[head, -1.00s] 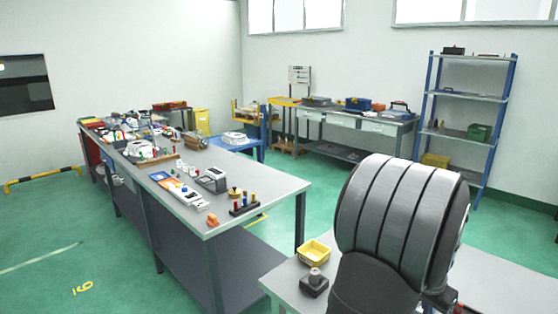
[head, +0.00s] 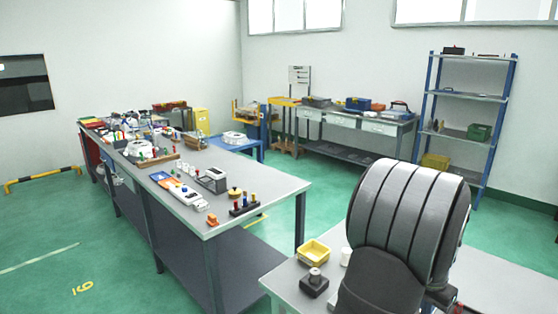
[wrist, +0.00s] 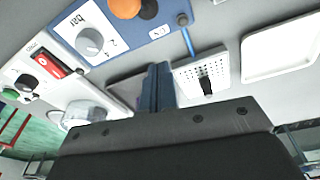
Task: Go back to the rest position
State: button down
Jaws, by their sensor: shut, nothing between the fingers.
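My gripper (wrist: 157,88) shows in the wrist view as a wide dark body with narrow blue-grey fingers close together. It is shut and empty. Beyond the fingers is a pale surface with a blue-and-white panel (wrist: 68,25) bearing a grey dial marked "bar". In the head view a large grey, banded link of my arm fills the lower right. My gripper cannot be made out there.
The wrist view shows a red switch (wrist: 48,63), a perforated white box (wrist: 200,75) and a white tray (wrist: 280,52). In the head view, a yellow bin (head: 314,252) and a dark block (head: 314,284) stand beside my arm. A cluttered workbench (head: 270,190) is left.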

jog(key=shift+s+a+r+t+h, duration=0.25)
jog(key=shift+s+r+t+h, duration=0.4)
jog(key=shift+r+t+h, duration=0.2)
jog(key=s+a+r+t+h, duration=0.2)
jog(key=s+a+r, duration=0.45)
jog(key=r, duration=0.25)
jog(key=shift+g+y, duration=0.75)
jog(key=shift+g, duration=0.1)
jog(key=w+d+f, duration=0.2)
jog(key=f, duration=0.1)
jog(key=w+d+f, duration=0.4)
jog(key=f, duration=0.1)
jog(key=shift+w+d+f, duration=0.2)
jog(key=shift+d+f, duration=0.05)
jog(key=shift+f, duration=0.1)
jog(key=shift+w+d+f+g+y, duration=0.25)
jog(key=shift+w+f+g+y, duration=0.2)
jog(key=shift+f+g+y, duration=0.2)
jog(key=w+d+y, duration=0.1)
jog(key=w+d, duration=0.2)
notch_tip(320, 180, up, 8)
jog(key=a, duration=0.1)
jog(key=shift+s+g, duration=0.2)
jog(key=shift+g, duration=0.25)
